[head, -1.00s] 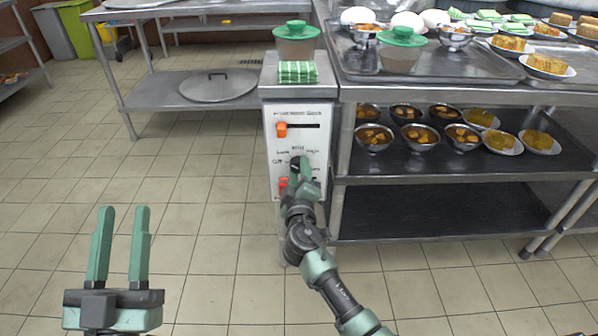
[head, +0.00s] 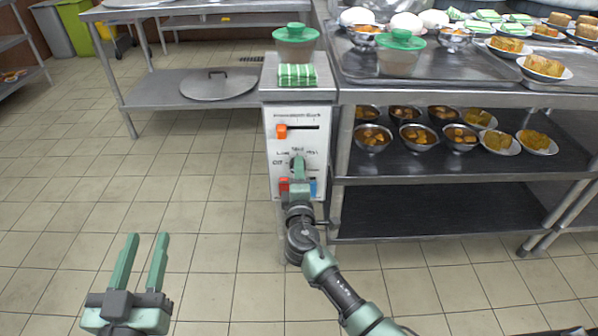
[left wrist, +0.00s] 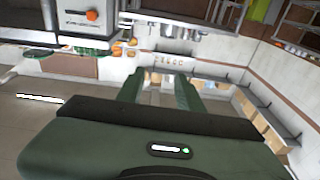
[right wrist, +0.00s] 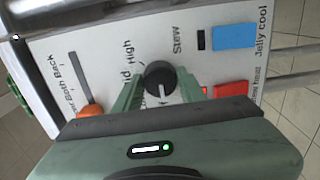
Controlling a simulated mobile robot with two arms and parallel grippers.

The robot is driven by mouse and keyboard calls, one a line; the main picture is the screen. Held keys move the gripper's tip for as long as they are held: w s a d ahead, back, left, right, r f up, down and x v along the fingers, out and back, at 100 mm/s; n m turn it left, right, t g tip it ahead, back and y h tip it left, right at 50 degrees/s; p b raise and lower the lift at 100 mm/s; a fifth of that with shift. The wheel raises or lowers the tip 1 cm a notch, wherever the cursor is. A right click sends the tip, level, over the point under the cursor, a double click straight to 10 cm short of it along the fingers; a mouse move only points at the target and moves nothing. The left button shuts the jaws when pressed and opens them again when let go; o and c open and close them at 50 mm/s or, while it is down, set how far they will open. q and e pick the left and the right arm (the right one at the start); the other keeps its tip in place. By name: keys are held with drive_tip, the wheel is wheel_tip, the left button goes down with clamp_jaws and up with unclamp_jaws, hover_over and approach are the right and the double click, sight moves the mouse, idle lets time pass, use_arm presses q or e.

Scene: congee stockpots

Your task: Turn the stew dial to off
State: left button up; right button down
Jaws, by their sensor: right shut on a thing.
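The stew dial (right wrist: 158,76) is a round black knob on a white control panel (head: 310,140). In the right wrist view its white mark points down, towards the gripper body; this corresponds to the side where "Off" is printed left of the dial in the head view. "Mild" and "High" show on its other sides; my gripper hides the "Off" print there. My right gripper (right wrist: 157,88) is shut on the dial, a finger on each side; it also shows in the head view (head: 298,170). My left gripper (head: 147,240) is open and empty above the floor.
The panel also has an orange slider (head: 281,131), a red button (right wrist: 231,89) and a blue button (right wrist: 234,36). A steel shelf unit (head: 440,178) with bowls stands right of it. The left floor is clear.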

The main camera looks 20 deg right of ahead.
idle(0.3)
drive_tip(key=c, duration=0.9)
unclamp_jaws()
drive_tip(key=shift+o, duration=0.2)
drive_tip(key=shift+s+a, duration=0.1)
use_arm(q)
drive_tip(key=f+g, duration=0.2)
drive_tip(key=f, duration=0.1)
drive_tip(key=a+f+g+y+p, duration=0.1)
drive_tip(key=f, duration=0.1)
drive_tip(key=shift+s+f, duration=0.25)
drive_tip(key=shift+s, duration=0.05)
use_arm(e)
drive_tip(key=v, duration=0.7)
drive_tip(key=shift+s, duration=0.35)
drive_tip(key=shift+a, duration=0.1)
